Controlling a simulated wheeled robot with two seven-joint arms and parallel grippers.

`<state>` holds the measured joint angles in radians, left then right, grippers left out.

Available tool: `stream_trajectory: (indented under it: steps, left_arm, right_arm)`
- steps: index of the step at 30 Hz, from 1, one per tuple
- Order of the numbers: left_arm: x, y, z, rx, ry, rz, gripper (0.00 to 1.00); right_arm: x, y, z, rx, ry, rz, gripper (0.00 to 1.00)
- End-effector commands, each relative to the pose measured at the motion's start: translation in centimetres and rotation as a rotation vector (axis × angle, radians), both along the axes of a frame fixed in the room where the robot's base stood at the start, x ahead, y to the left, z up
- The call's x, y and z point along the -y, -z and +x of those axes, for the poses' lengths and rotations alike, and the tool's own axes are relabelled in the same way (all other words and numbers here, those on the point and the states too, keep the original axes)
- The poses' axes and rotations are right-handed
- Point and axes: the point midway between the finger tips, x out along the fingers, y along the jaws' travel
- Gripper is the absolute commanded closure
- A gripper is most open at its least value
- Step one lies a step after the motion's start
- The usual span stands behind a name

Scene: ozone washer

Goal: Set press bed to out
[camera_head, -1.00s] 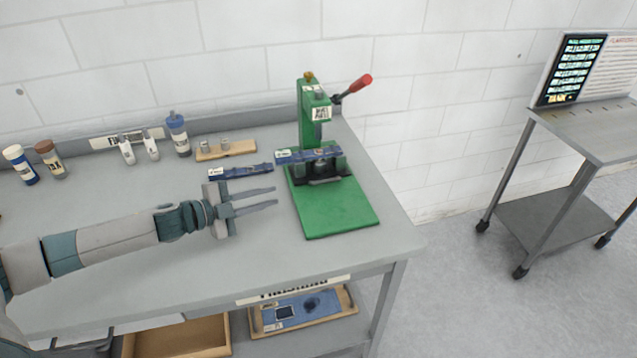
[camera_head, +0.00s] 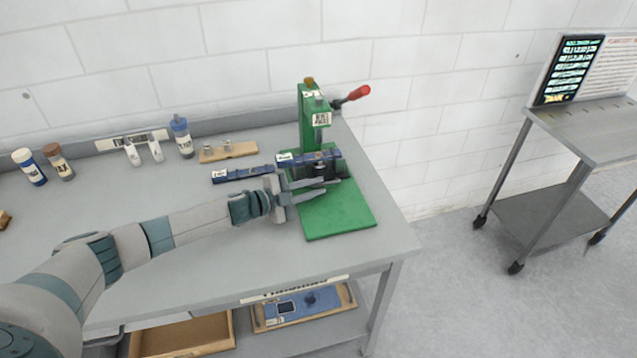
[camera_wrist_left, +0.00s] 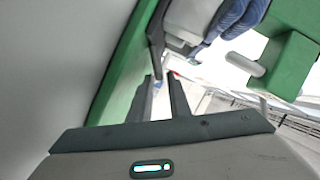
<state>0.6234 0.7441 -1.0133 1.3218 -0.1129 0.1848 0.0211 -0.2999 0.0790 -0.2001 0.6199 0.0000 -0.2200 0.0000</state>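The green press (camera_head: 312,115) stands at the right end of the bench, with a red-knobbed lever (camera_head: 358,93) pointing up to the right. Its flat green base (camera_head: 340,218) reaches toward the front edge. The dark press bed (camera_head: 328,168) sits near the column, with a blue strip (camera_head: 292,160) across it; my fingers partly hide its front. My left gripper (camera_head: 331,188) is over the base, just in front of the bed, its fingers apart and empty. In the left wrist view, the fingers (camera_wrist_left: 160,76) point toward a grey block (camera_wrist_left: 190,18) beside the green base. Contact cannot be told. My right gripper is not in view.
Another blue strip (camera_head: 242,173) lies left of the press. A wooden holder (camera_head: 228,151), a blue-capped bottle (camera_head: 182,137) and small white bottles (camera_head: 155,149) stand along the back. The front of the bench is clear. A metal cart (camera_head: 580,130) stands apart at right.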

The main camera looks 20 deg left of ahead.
Motion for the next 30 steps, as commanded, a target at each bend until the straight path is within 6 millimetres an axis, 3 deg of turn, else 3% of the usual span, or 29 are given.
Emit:
stream_trajectory:
  steps: [6, 16, 19, 30]
  left_arm:
    - [0.9, 0.3, 1.1, 0.0, 0.001, 0.0, 0.83]
    - [1.0, 0.4, 1.2, 0.0, 0.001, 0.0, 0.83]
    - [1.0, 0.4, 1.2, 0.0, 0.001, 0.0, 1.0]
    - [0.8, 0.5, 1.5, 0.0, 0.001, 0.0, 1.0]
  right_arm:
    - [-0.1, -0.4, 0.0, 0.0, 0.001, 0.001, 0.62]
    - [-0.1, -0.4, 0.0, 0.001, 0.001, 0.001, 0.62]
    - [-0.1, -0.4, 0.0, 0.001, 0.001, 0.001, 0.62]
    - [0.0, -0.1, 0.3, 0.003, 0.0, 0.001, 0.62]
